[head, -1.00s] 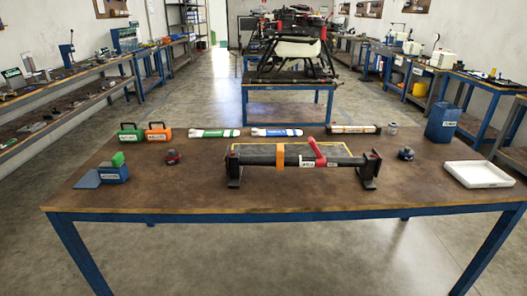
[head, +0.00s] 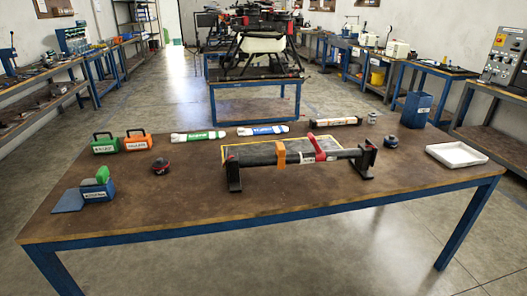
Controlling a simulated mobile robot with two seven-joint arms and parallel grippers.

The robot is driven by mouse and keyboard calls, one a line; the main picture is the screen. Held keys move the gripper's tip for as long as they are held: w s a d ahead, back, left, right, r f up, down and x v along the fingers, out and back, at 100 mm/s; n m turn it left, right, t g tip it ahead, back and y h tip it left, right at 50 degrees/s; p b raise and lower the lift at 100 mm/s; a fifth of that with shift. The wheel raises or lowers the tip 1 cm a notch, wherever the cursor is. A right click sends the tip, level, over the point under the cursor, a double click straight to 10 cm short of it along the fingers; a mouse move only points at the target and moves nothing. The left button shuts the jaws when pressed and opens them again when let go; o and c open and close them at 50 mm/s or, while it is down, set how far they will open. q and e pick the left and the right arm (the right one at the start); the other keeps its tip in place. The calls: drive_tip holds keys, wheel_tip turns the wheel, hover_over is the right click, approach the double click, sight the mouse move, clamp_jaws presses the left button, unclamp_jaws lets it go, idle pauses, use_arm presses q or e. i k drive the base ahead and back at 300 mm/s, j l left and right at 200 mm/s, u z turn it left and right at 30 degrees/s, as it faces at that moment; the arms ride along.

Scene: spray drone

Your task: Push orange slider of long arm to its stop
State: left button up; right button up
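The long arm (head: 335,155) is a dark tube lying across the table, held between two black end stands. The orange slider (head: 280,155) is a band around the tube, left of its middle. A red lever (head: 318,147) stands tilted on the tube to the right of the slider, apart from it. A white label shows on the tube beside the lever. The left end stand (head: 233,172) and right end stand (head: 367,158) rest on the table. Neither of my grippers shows in the head view.
The brown table (head: 210,215) has clear room in front of the tube. A yellow-edged dark mat (head: 235,151) lies behind it. Green (head: 104,144) and orange (head: 138,141) cases, a blue block (head: 98,189), a white tray (head: 457,155) and a blue bin (head: 416,109) stand around the table.

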sight(280, 150)
drive_tip(key=i+j+z, duration=0.15)
drive_tip(key=z, duration=0.25)
drive_tip(key=i+j+z, duration=0.5)
drive_tip(key=z, duration=0.25)
